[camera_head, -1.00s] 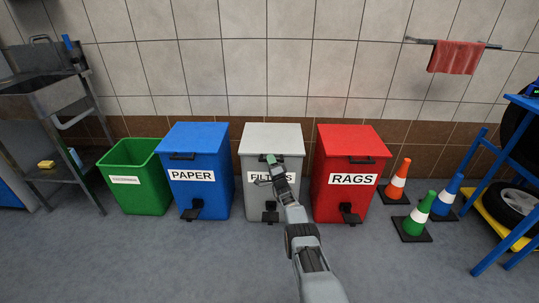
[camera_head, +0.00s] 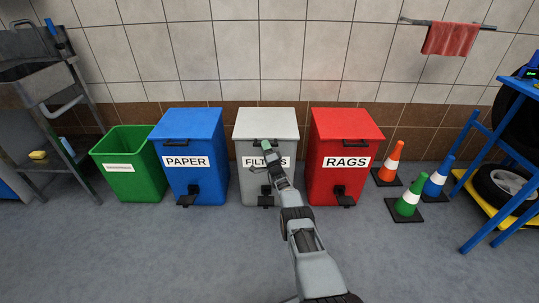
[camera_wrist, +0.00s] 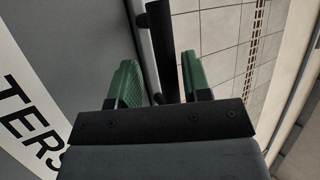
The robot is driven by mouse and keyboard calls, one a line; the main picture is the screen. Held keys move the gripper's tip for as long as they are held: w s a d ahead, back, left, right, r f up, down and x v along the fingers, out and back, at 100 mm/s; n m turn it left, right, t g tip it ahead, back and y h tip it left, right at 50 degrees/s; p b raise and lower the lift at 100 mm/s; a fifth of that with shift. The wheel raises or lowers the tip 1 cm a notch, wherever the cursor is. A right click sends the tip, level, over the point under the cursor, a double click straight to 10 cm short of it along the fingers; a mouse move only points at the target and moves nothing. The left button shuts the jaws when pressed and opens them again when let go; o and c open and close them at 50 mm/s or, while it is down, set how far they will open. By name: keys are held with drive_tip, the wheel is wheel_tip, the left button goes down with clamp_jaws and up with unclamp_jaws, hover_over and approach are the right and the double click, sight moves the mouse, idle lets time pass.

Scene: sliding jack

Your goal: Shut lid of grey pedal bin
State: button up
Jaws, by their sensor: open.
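The grey pedal bin (camera_head: 247,186), labelled FILTERS, stands between the blue and red bins. Its lid (camera_head: 266,122) looks flat and down on the body in the head view, like the lids beside it. Its black pedal (camera_head: 266,199) is at the foot. My gripper (camera_head: 268,146) is at the upper front of the bin, by the lid's front edge, and covers part of the label. In the wrist view my gripper (camera_wrist: 158,78) is open, with green fingers apart. The black lid handle (camera_wrist: 160,35) shows between and beyond them; contact cannot be told.
A blue PAPER bin (camera_head: 210,186) stands left and a red RAGS bin (camera_head: 325,188) right, both close. An open green bin (camera_head: 135,185) is farther left. Traffic cones (camera_head: 409,203) and a blue rack (camera_head: 486,212) are at right. The front floor is clear.

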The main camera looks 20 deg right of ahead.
drive_tip(key=p+v, duration=1.1)
drive_tip(key=v, duration=0.2)
drive_tip(key=shift+s+f, duration=0.2)
drive_tip(key=shift+s, duration=0.2)
